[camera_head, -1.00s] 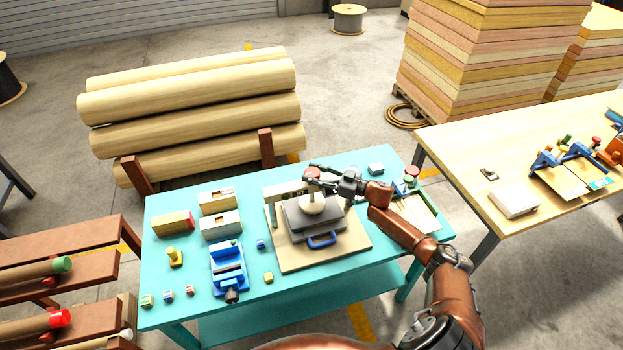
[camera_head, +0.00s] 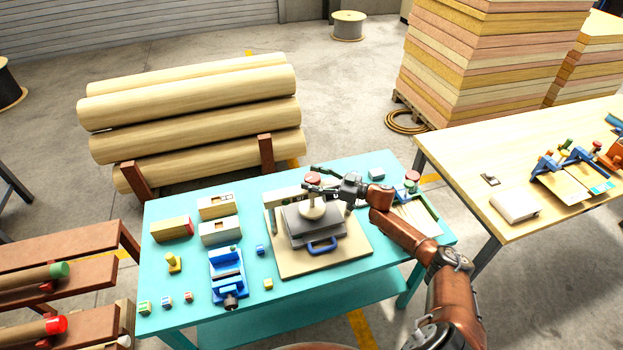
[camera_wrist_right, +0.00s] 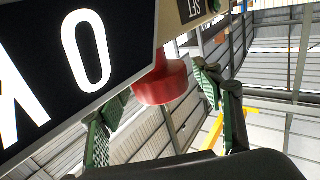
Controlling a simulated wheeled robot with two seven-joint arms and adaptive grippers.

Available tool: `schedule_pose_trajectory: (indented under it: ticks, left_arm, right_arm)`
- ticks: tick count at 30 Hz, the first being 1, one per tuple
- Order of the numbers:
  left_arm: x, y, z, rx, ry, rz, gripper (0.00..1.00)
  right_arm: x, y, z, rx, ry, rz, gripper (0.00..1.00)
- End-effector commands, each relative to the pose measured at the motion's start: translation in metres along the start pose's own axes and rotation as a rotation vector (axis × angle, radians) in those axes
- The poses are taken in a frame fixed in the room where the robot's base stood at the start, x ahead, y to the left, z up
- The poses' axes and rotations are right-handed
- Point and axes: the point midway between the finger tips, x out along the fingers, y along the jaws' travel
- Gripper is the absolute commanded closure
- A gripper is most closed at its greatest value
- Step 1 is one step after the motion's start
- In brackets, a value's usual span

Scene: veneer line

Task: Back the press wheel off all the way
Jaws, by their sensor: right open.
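The press (camera_head: 269,217) stands on a beige board on the turquoise table, with grey plates (camera_head: 315,228) and a blue handle (camera_head: 322,245) at its front. Its red press wheel (camera_head: 313,178) is at the top, above a pale round part (camera_head: 312,210). My right gripper (camera_head: 311,181) reaches in from the right at wheel height. In the right wrist view the red wheel (camera_wrist_right: 160,82) lies between the two spread green-padded fingers (camera_wrist_right: 162,100), with space visible beside the right finger. Contact with the left finger cannot be told. My left gripper is out of view.
In the wrist view a black panel with white characters (camera_wrist_right: 85,50) sits close to the wheel and left finger. A blue vise (camera_head: 228,275), wooden blocks (camera_head: 220,232) and small cubes share the turquoise table (camera_head: 200,298). A wooden table (camera_head: 460,155) stands at right.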

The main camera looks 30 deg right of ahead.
Motion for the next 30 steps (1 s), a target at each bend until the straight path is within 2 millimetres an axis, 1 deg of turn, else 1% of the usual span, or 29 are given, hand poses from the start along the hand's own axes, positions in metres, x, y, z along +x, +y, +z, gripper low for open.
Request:
schedule_pose_trajectory:
  ticks: [5,8,11,18,21,25,30]
  left_arm:
    - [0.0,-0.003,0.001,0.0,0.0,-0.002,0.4]
    - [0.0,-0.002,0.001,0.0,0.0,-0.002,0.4]
    - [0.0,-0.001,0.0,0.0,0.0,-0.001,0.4]
    - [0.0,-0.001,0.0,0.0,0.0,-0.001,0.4]
    - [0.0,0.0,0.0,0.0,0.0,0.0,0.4]
    - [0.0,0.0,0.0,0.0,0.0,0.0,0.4]
    - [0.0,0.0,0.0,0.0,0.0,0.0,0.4]
  right_arm:
    - [-0.001,0.0,0.0,0.0,-0.001,0.0,0.4]
    - [-0.008,0.0,0.001,0.0,-0.002,0.0,0.4]
    - [-0.023,0.0,0.002,0.0,-0.003,0.001,0.4]
    - [-0.073,0.001,0.001,0.0,-0.004,0.001,0.4]
    - [-0.092,0.001,0.001,0.0,-0.002,0.001,0.4]
    - [-0.109,0.0,0.001,0.0,-0.002,0.0,0.4]
    - [-0.119,0.0,0.0,-0.001,0.0,-0.001,0.4]
